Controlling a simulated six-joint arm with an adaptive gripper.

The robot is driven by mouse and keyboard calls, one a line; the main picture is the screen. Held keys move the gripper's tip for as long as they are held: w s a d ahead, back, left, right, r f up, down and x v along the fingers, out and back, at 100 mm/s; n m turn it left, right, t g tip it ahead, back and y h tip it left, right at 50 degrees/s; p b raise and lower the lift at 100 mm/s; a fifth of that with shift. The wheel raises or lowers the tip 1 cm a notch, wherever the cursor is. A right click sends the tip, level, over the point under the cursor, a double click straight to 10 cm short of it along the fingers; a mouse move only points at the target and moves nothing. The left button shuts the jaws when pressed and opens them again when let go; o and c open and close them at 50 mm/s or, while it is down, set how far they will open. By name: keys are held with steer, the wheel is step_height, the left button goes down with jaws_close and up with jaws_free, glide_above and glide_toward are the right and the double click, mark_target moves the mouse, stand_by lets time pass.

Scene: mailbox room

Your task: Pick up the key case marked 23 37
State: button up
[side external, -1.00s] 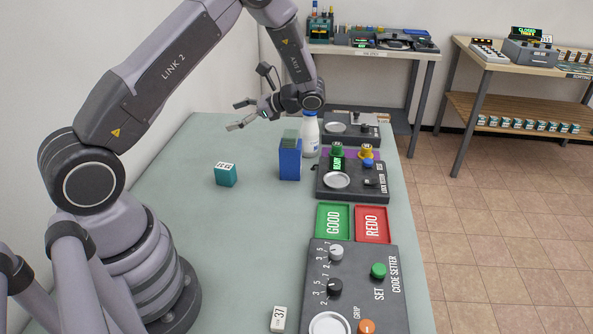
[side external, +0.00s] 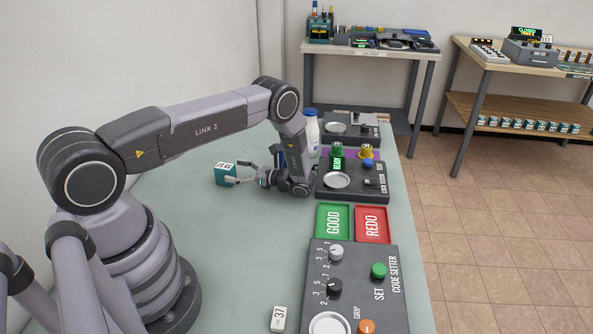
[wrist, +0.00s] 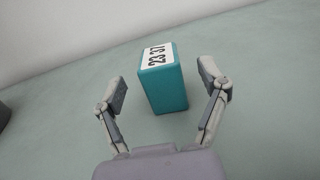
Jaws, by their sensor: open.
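The teal key case (wrist: 163,88) stands upright on the table, and its white top label reads 23 37 in the wrist view. It also shows in the side view (side external: 225,175), left of my gripper. My gripper (wrist: 170,92) is open, with one finger on each side of the case. The fingers look apart from the case in the wrist view. In the side view my gripper (side external: 238,174) is low over the table, its fingertips at the case's right side; whether they touch cannot be told.
A blue block (side external: 283,158) is partly hidden behind my wrist, with a white bottle (side external: 311,135) behind. A lock tester box (side external: 350,190), a green GOOD tray (side external: 334,206) and a red REDO tray (side external: 385,227) lie to the right. A white 37 case (side external: 278,319) stands in front.

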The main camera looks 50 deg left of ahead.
mark_target(220, 165)
steer(key=x, duration=0.5)
steer(key=shift+f, duration=0.1)
steer(key=c, duration=1.3)
